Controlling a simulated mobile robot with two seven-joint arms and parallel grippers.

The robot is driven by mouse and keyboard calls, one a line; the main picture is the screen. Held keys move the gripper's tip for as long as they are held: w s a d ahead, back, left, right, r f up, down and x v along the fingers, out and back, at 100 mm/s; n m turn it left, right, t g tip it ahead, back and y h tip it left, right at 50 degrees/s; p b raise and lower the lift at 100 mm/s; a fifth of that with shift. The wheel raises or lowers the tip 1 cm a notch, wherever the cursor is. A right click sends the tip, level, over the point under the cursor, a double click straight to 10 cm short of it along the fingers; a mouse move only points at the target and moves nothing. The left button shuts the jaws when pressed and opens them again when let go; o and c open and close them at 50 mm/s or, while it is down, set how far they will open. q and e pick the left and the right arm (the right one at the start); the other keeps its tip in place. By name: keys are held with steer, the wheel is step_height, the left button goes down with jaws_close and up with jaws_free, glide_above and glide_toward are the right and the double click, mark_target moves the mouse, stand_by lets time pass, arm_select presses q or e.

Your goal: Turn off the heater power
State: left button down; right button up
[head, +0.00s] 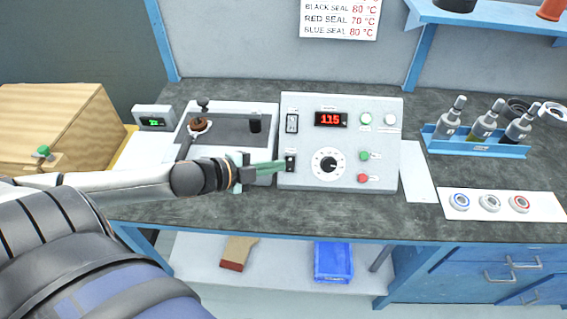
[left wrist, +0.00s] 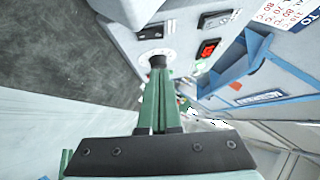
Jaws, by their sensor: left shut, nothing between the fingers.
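The heater control box (head: 340,100) stands on the bench in the middle of the head view. Its red display (head: 331,119) reads 115. A black rocker switch (head: 290,163) sits at its lower left, beside the round black dial (head: 328,164). My left gripper (head: 283,166) is shut and empty, its green fingertips close to the rocker switch; I cannot tell if they touch. In the left wrist view the shut fingers (left wrist: 158,75) overlap the dial (left wrist: 157,60), and the rocker switch (left wrist: 150,33) shows just beyond. My right gripper is out of view.
A green button (head: 364,156) and red button (head: 363,178) are at the box's right. A machine with a lever (head: 203,103) stands to its left. A blue rack (head: 475,147) of bottles and a white strip (head: 545,206) with rings are at the right.

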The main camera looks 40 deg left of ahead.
mark_target(294, 159)
arm_select(q)
steer(key=shift+w+a+f+b, duration=0.25)
steer(key=shift+w+f, duration=0.65)
steer(key=shift+w, duration=0.3)
steer(key=shift+w+a+f+b, duration=0.2)
steer(key=shift+w+f, duration=0.65)
steer(key=shift+w, duration=0.3)
steer(key=shift+w, duration=0.1)
steer(key=shift+w+a+p, duration=0.15)
steer(key=shift+p, duration=0.15)
steer(key=shift+f, duration=0.1)
steer(key=shift+r+p, duration=0.8)
steer(key=shift+p, duration=0.1)
